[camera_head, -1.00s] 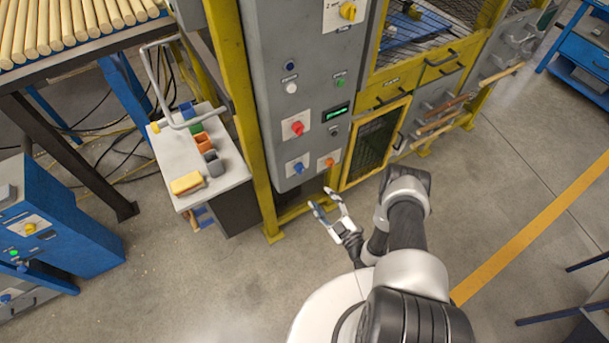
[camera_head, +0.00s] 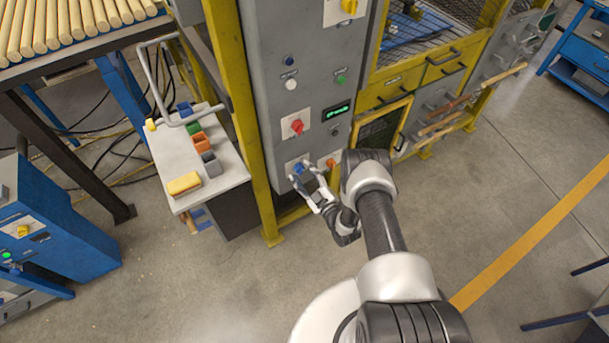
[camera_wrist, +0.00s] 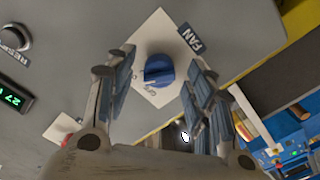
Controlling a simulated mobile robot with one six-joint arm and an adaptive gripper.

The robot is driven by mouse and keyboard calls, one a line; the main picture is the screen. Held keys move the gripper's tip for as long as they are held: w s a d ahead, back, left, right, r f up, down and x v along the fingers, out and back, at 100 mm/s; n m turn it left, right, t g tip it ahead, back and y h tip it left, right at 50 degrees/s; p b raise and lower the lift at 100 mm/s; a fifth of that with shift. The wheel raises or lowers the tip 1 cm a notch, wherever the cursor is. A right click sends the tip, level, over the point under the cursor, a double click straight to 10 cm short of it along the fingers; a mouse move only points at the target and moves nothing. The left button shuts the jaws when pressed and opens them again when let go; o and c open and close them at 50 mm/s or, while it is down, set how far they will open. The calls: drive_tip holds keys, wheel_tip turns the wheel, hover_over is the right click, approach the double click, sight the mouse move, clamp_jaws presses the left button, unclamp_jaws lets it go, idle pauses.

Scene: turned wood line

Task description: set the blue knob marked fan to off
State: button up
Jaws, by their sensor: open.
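The blue knob (camera_wrist: 158,70) sits on a white plate (camera_wrist: 150,38) with a dark FAN label (camera_wrist: 194,37) beside it, on the grey control panel. In the wrist view it shows between the two open fingers of my gripper (camera_wrist: 160,88), and I see no finger touching it. Smaller lettering on the plate is partly legible at most, so I cannot tell the knob's setting. In the head view the blue knob (camera_head: 298,168) is at the lower part of the panel, with my gripper (camera_head: 306,177) right in front of it.
A red knob (camera_head: 297,127) is above the blue one, and an orange knob (camera_head: 331,163) is to its right. A lit green display (camera_head: 337,111) is higher up. A yellow post (camera_head: 238,130) stands left of the panel. The floor in front is clear.

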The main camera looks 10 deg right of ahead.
drive_tip(key=shift+c, duration=0.4)
drive_tip(key=c, duration=1)
drive_tip(key=shift+n, duration=0.4)
drive_tip(key=n+p, duration=0.1)
drive_tip(key=n, duration=1)
drive_tip(key=shift+d+r, duration=0.1)
drive_tip(key=o, duration=1.1)
